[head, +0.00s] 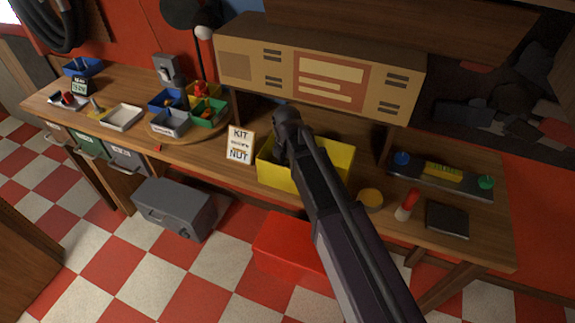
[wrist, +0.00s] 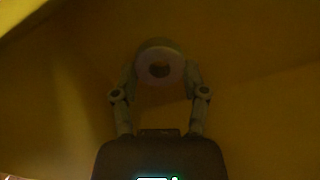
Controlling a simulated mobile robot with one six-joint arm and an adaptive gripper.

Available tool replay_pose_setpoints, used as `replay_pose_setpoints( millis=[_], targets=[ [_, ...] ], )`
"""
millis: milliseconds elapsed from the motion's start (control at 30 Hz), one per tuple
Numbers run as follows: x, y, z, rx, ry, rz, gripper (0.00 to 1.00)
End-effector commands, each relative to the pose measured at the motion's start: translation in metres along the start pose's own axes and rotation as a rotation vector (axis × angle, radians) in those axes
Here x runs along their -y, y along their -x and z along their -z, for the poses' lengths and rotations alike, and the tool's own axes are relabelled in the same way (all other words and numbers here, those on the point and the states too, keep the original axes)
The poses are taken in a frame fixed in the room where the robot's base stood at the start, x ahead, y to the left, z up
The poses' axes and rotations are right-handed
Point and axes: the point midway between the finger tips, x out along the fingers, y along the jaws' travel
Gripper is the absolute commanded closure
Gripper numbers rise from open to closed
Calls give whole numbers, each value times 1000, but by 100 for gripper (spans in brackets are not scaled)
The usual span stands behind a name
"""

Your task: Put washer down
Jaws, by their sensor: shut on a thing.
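In the wrist view the washer (wrist: 160,66) is a pale ring with a dark hole. It sits between the two fingertips of my gripper (wrist: 160,80), which is shut on it. Yellow surfaces surround the gripper in that view. In the head view my arm reaches down into the yellow bin (head: 337,160) on the workbench. My gripper and the washer are hidden there behind the arm and the bin. I cannot tell whether the washer touches the bin's floor.
A cardboard box (head: 320,70) is behind and above. Small bins (head: 170,123) sit on a round board at left.

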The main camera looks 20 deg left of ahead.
Motion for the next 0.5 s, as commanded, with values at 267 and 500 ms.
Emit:
replay_pose_setpoints(
  millis=[267,500],
  targets=[
    [6,-6,7,-23,-11,7,16],
    [8,-7,7,-23,-12,8,9]
  ],
)
